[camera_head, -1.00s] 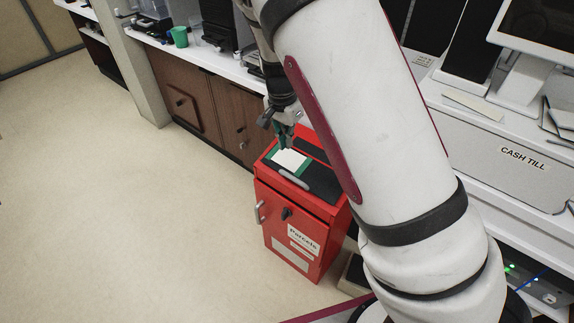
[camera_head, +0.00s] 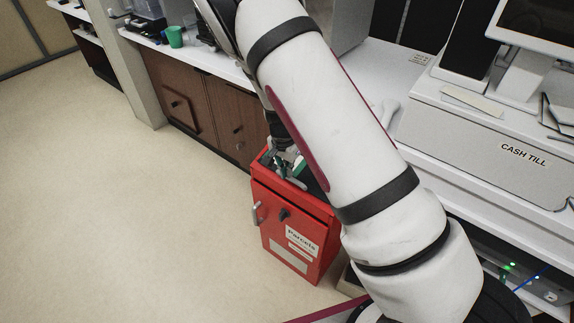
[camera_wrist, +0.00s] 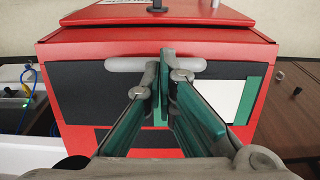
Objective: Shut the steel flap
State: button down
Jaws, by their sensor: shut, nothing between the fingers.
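The red parcels box (camera_head: 292,228) stands on the floor, its front door shut and its top partly hidden by my arm. In the wrist view, a dark panel (camera_wrist: 80,88) lies in the box's red top (camera_wrist: 215,45), with a pale bar handle (camera_wrist: 120,65) along its far edge. This panel looks like the flap; how far open it is, I cannot tell. My gripper (camera_wrist: 165,60) is shut and empty, its fingertips over the middle of the bar. Whether they touch it is unclear. In the head view my gripper (camera_head: 284,168) is low at the box top.
A white card on green (camera_wrist: 222,98) lies on the panel's right side. The counter with the cash till (camera_head: 480,125) stands at the right. Wooden cabinets (camera_head: 205,105) are behind the box. The floor (camera_head: 130,220) to the left is clear.

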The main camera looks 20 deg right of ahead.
jog(key=shift+f, duration=0.1)
jog(key=shift+f+b, duration=0.4)
jog(key=shift+f, duration=0.4)
jog(key=shift+s+r+p, duration=0.1)
jog(key=shift+r+p, duration=0.2)
jog(key=shift+r, duration=0.15)
notch_tip(320, 180, up, 14)
jog(key=s+a+f+p, duration=0.1)
jog(key=s+a+p, duration=0.1)
jog(key=p, duration=0.1)
jog(key=s+a+r+n+t+y+p, duration=0.1)
jog(key=s+r+n, duration=0.1)
jog(key=s+r, duration=0.6)
jog(key=s+r+n+y+p, duration=0.1)
jog(key=s+r+n+y, duration=0.3)
jog(key=r, duration=0.9)
jog(key=s+d+r+n+t+h, duration=0.1)
jog(key=s+r, duration=0.3)
jog(key=s, duration=0.6)
jog(key=s+d+r+n+t+h+p, duration=0.1)
jog(key=s+r+n+h, duration=0.2)
jog(key=s, duration=0.7)
jog(key=shift+s+d+r+n, duration=0.2)
jog(key=shift+d+r+n, duration=0.2)
jog(key=shift+r, duration=0.3)
